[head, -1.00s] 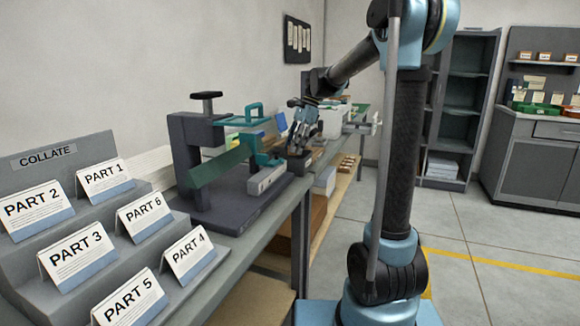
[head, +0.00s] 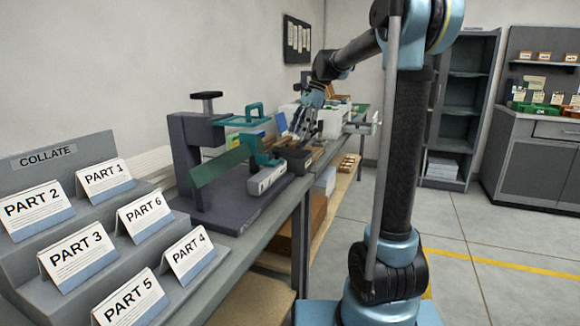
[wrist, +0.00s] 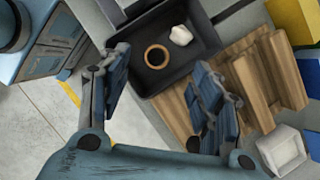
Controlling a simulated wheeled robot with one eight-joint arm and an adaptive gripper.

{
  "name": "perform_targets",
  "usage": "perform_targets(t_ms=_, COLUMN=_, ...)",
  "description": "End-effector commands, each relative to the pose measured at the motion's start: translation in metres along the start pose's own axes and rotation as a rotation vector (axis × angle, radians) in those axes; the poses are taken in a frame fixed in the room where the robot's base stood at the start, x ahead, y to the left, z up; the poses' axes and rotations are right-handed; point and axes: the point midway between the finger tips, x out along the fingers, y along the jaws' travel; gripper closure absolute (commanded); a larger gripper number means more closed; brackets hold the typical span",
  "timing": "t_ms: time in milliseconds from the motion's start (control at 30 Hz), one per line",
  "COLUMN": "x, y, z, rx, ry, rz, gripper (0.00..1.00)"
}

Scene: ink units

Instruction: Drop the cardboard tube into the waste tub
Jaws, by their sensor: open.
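The waste tub (wrist: 206,28) is a dark, open box at the top of the wrist view. In the head view a dark box (head: 298,163) on the bench, beyond the press, looks like the same tub. Inside it a brown ring (wrist: 148,59) shows, which looks like the cardboard tube seen end-on. A crumpled white piece (wrist: 181,35) lies beside it. My gripper (wrist: 160,78) is open and empty, with its two fingers wide apart above the near side of the tub. The gripper also shows in the head view (head: 305,122), apart from the tube.
Brown wooden pieces (wrist: 262,85) lie right of the tub, with a white box (wrist: 282,147) and a yellow block (wrist: 294,18) nearby. A grey press (head: 185,160) and a collating rack (head: 95,150) stand nearer on the bench. Floor is clear at right.

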Motion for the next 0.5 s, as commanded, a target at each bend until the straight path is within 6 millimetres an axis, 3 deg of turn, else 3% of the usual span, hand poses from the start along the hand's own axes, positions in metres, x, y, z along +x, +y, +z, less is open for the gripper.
perform_targets(t_ms=200, x=-0.038, y=0.0, z=-0.001, rx=0.002, ry=0.0, rz=0.0, gripper=0.42)
perform_targets(t_ms=500, x=-0.059, y=0.0, z=-0.001, rx=0.001, ry=0.0, rz=0.001, gripper=0.42)
